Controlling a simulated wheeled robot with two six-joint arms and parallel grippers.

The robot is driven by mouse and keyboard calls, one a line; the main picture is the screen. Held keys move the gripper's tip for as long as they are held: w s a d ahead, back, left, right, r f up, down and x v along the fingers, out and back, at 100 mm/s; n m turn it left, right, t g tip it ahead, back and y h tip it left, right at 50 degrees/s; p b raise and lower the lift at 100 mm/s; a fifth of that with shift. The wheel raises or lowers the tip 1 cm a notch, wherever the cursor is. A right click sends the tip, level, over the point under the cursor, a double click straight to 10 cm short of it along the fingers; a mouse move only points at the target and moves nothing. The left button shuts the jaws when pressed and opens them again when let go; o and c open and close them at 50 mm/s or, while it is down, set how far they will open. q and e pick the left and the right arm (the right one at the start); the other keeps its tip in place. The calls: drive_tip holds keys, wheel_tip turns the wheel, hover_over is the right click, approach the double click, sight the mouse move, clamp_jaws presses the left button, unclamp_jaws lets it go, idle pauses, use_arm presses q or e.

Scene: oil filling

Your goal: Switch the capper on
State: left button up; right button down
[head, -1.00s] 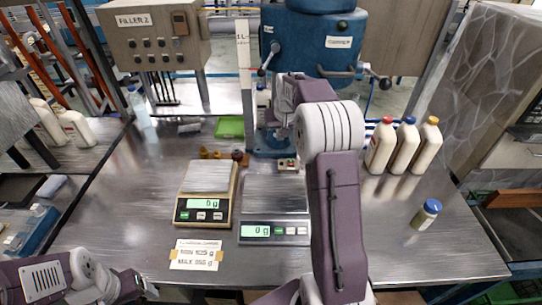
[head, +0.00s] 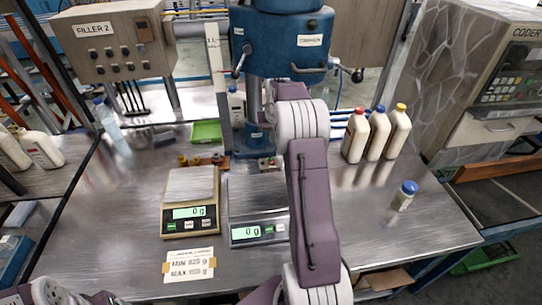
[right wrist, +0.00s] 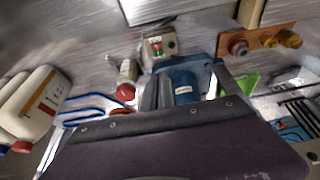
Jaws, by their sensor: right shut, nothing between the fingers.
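The capper is the big blue machine (head: 285,42) at the back centre of the bench, with a blue column and base below its head. A small control box with a green and a red button (head: 268,163) sits at its foot; it also shows in the right wrist view (right wrist: 158,46). My right arm reaches up the middle. My right gripper (head: 269,98) is shut and empty in front of the capper's column, apart from the control box and partly hidden by my forearm. My left gripper (head: 104,298) barely shows at the bottom edge; its fingers are unclear.
Two scales (head: 190,202) (head: 258,232) stand left of my right arm. White bottles with red, blue and yellow caps (head: 376,136) stand right of the capper. A blue-capped jar (head: 404,195) stands at the right. A green tray (head: 206,132) lies at the back left.

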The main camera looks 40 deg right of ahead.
sight(271, 159)
drive_tip(key=x, duration=0.6)
drive_tip(key=p+x, duration=0.1)
drive_tip(key=x, duration=0.6)
drive_tip(key=shift+s+a+f, duration=0.1)
drive_tip(key=shift+s+f, duration=0.1)
drive_tip(key=shift+f, duration=0.3)
